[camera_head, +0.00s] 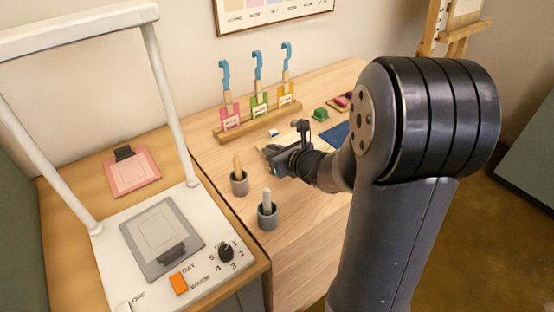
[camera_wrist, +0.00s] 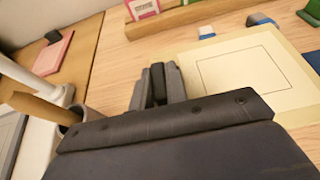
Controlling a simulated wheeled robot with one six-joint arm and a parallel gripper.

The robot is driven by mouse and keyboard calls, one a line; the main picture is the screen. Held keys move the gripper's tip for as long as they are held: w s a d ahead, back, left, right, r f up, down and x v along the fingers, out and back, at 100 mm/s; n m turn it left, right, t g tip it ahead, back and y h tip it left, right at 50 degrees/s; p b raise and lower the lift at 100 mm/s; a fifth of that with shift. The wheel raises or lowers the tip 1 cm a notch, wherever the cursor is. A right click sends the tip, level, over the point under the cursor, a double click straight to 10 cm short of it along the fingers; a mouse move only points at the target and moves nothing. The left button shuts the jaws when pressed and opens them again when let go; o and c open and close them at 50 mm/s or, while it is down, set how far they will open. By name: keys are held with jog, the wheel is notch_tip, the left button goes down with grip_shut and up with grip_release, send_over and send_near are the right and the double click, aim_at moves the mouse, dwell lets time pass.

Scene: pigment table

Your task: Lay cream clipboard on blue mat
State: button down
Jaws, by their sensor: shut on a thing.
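The cream clipboard (camera_wrist: 246,70) lies flat beyond my fingers in the wrist view, with a thin rectangle drawn on its sheet. My gripper (camera_wrist: 158,84) is shut on a dark piece at its near-left edge, which looks like its clip. In the head view my gripper (camera_head: 278,158) is over the wooden table, and it and my arm hide most of the clipboard. I cannot tell whether the clipboard touches the table. The blue mat (camera_head: 335,132) lies just right of and beyond my gripper, partly hidden by my arm.
A wooden rack (camera_head: 258,122) with several blue-handled tools stands behind. Two grey cups (camera_head: 239,183) (camera_head: 268,216) with sticks stand in front of my gripper. A green object (camera_head: 320,114) is near the mat. A pink clipboard (camera_head: 132,171) and a white press (camera_head: 108,251) are at left.

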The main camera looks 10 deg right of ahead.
jog(key=shift+f+b, duration=0.3)
jog(key=shift+f, duration=1.35)
jog(key=shift+f+b, duration=0.25)
jog(key=shift+b, duration=0.05)
jog(key=c, duration=1.4)
grip_release()
jog(key=shift+r, duration=0.1)
